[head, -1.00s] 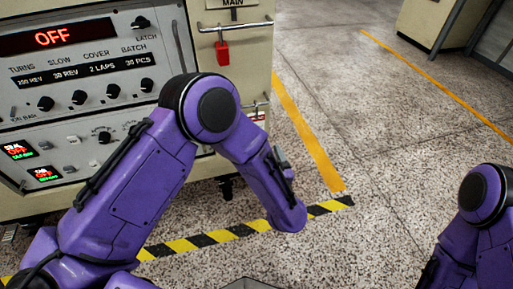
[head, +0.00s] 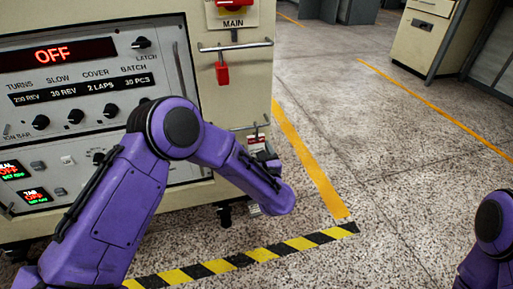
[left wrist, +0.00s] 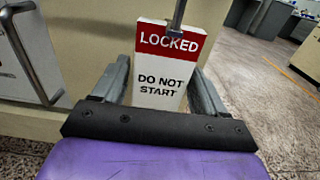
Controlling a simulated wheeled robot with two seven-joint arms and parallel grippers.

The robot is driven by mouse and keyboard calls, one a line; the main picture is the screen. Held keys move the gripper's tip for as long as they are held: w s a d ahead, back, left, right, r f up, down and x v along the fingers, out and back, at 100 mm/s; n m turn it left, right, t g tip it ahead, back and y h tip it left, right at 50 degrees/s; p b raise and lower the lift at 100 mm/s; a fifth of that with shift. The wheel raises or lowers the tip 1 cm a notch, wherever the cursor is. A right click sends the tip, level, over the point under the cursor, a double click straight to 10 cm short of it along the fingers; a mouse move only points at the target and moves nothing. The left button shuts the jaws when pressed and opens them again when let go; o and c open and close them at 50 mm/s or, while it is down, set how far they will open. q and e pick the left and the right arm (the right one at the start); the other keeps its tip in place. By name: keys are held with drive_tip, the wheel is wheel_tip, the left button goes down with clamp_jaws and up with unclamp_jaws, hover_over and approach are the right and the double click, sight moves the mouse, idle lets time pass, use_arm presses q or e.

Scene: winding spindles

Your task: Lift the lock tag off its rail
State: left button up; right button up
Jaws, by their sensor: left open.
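The lock tag (left wrist: 170,65) is a white card with a red top band reading LOCKED and black words DO NOT START. It hangs below a grey metal piece at the top of the left wrist view. In the head view the tag (head: 256,145) hangs at the lower rail (head: 250,127) on the machine's side, partly behind my left arm. My left gripper (left wrist: 160,72) is open, its two fingers on either side of the tag in the picture. I cannot tell if they touch it. My right gripper is out of view.
The cream machine (head: 258,90) has a control panel reading OFF. A red padlock (head: 222,73) hangs from an upper rail (head: 236,46) under the MAIN label. Striped tape (head: 262,254) crosses the floor in front. Open floor lies to the right, with a cabinet (head: 420,40) beyond.

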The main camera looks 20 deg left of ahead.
use_arm(q)
drive_tip(key=c, duration=0.7)
drive_tip(key=shift+r+p, duration=0.9)
drive_tip(key=shift+r, duration=0.3)
drive_tip(key=p+v, duration=0.1)
drive_tip(key=v, duration=0.6)
